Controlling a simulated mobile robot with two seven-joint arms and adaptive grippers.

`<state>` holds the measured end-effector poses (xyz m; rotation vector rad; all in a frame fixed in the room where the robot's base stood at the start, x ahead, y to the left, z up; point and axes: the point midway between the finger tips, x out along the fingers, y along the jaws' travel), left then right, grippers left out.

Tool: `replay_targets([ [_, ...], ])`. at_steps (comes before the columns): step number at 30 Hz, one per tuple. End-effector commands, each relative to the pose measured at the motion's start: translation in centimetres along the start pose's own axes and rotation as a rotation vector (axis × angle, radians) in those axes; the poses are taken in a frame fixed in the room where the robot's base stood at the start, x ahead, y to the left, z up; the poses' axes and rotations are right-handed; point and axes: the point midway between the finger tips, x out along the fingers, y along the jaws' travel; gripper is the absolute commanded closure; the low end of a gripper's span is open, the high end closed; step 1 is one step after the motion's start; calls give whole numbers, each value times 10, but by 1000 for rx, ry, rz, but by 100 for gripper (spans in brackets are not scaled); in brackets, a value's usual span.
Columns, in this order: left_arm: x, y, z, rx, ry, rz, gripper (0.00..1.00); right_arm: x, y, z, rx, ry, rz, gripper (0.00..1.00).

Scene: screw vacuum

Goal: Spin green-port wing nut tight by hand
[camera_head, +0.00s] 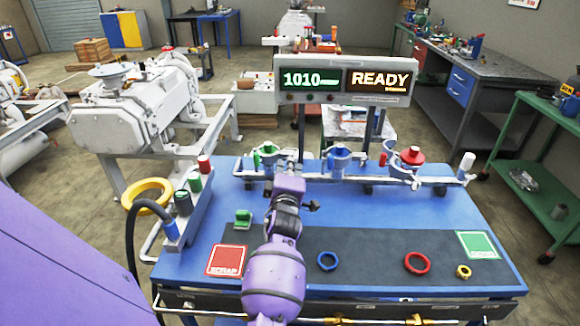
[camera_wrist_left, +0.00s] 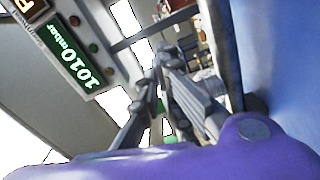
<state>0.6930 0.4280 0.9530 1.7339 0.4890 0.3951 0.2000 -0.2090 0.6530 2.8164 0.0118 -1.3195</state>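The green port (camera_head: 265,152) is the leftmost of three ports along the pipe at the back of the blue table. A grey clamp surrounds it; its wing nut is not clearly visible. My left gripper (camera_wrist_left: 158,75) reaches the pipe just right of the green port. My right gripper is not in view.
A blue port (camera_head: 340,158) and a red port (camera_head: 411,157) stand to the right on the pipe (camera_head: 373,180). The display (camera_head: 345,80) above reads 1010 and READY. Blue (camera_head: 327,262) and red (camera_head: 417,263) rings lie on the dark mat. The table's right side is fairly clear.

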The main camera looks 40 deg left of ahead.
Motion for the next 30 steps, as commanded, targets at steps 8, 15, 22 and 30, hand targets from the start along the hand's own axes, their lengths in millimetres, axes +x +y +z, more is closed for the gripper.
replay_targets([
  [8, 0, -1, 0, 253, 0, -1, 100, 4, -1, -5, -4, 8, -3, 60],
  [15, 0, -1, 0, 482, 0, -1, 100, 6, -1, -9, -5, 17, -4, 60],
  [22, 0, -1, 0, 701, -1, -1, 100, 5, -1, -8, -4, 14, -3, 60],
  [30, 0, -2, -1, 959, -1, -1, 100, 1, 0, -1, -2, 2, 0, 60],
])
